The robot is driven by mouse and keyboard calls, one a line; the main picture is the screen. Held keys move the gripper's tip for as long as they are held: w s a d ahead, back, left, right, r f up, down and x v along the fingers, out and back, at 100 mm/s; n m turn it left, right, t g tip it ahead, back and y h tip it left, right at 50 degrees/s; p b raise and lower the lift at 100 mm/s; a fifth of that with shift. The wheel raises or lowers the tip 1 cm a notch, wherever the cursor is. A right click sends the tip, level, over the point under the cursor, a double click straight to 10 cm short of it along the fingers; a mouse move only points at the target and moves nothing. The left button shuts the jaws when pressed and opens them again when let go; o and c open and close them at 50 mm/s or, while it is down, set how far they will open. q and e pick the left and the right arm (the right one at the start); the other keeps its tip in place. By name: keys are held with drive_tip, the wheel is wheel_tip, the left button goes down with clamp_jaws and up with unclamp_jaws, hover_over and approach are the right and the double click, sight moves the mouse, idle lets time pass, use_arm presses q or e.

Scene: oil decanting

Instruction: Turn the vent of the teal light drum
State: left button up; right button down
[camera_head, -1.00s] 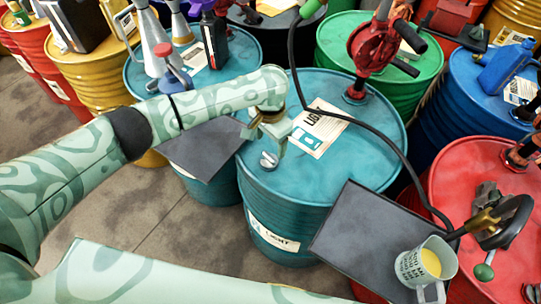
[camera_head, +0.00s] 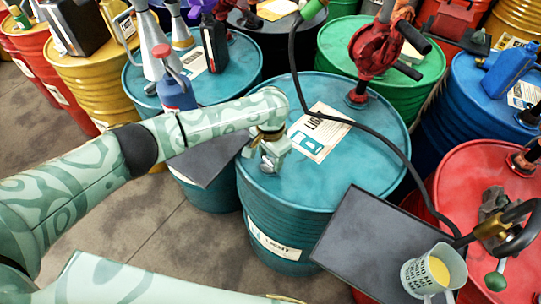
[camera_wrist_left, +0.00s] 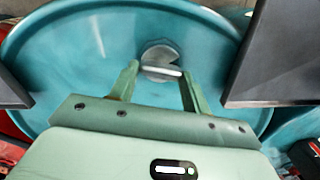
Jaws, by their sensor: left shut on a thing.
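The teal light drum (camera_head: 345,190) stands in the middle of the head view, with a white LIGHT label on its top. Its vent (camera_wrist_left: 160,55) is a small round metal fitting with a crossbar, near the drum's rim. My left gripper (camera_head: 268,160) is down at the drum's top and hides most of the vent in the head view. In the left wrist view, the gripper's fingers (camera_wrist_left: 160,72) are shut on the vent, one at each end of its crossbar. My right gripper is out of view.
A black hose crosses above the light drum. A dark tray (camera_head: 365,240) at its front right bears a mug (camera_head: 428,272) of yellow liquid. Another dark tray (camera_head: 208,155) lies left of it. A red pump (camera_head: 375,50) stands behind, and other drums crowd around.

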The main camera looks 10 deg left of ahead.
use_arm(q)
drive_tip(key=shift+r+p, duration=0.15)
drive_tip(key=shift+p, duration=0.4)
drive_tip(key=m+p, duration=0.1)
drive_tip(key=p, duration=0.1)
drive_tip(key=m+p, duration=0.1)
drive_tip(key=p, duration=0.2)
drive_tip(key=shift+s+d+r+m, duration=0.1)
drive_tip(key=shift+r+m, duration=0.1)
drive_tip(key=shift+m, duration=0.1)
drive_tip(key=shift+f+m+p, duration=0.1)
drive_tip(key=shift+m+p, duration=0.4)
drive_tip(key=shift+p, duration=0.05)
drive_tip(key=shift+f+m, duration=0.25)
drive_tip(key=shift+m, duration=0.65)
drive_tip(key=m+p, duration=0.1)
drive_tip(key=m, duration=0.8)
drive_tip(key=shift+s, duration=0.15)
drive_tip(key=shift+m, duration=1.8)
